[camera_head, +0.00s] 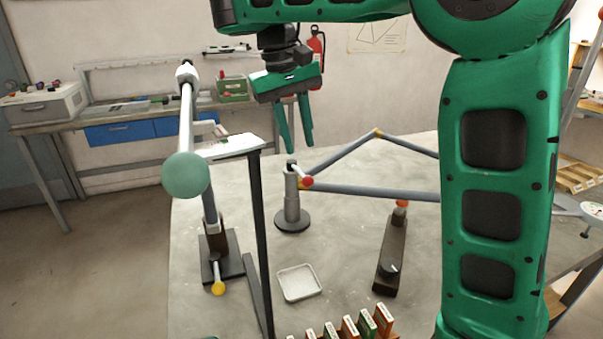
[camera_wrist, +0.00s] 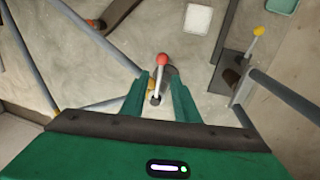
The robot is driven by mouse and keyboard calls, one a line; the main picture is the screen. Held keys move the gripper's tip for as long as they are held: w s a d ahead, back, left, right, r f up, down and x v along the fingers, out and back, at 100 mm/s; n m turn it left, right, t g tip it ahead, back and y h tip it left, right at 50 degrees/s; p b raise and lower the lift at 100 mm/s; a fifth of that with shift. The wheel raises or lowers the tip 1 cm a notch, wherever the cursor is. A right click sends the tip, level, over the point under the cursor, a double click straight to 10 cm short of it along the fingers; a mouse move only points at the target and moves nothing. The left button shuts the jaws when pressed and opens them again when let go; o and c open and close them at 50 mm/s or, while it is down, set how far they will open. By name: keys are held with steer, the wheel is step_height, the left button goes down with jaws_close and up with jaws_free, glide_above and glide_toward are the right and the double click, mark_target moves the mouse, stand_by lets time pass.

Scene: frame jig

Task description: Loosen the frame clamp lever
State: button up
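A grey post clamp (camera_head: 291,205) stands on the table on a round dark base, beside the joint of a grey tube frame (camera_head: 360,191). Its short lever with a red ball (camera_head: 308,181) points to the right in the head view. My gripper (camera_head: 295,148) is open and empty, pointing down above the clamp. In the wrist view, the red-balled lever (camera_wrist: 161,66) appears in the gap between the two green fingers (camera_wrist: 158,92). The lever looks lower than the fingertips, and I see no contact.
A yellow-balled lever (camera_head: 218,288) sits on a dark base at the left, under a tall bar with a green ball (camera_head: 186,176). A dark block with a red tip (camera_head: 392,250), a white tray (camera_head: 299,283) and several small boxes (camera_head: 350,327) are nearer on the table.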

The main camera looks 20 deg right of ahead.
steer(key=shift+d+f, duration=0.25)
steer(key=shift+f, duration=1.25)
steer(key=shift+d+f, duration=0.25)
steer(key=shift+f, duration=1.25)
steer(key=shift+d+f, duration=0.25)
steer(key=shift+f, duration=1.25)
steer(key=shift+c, duration=0.7)
jaws_close()
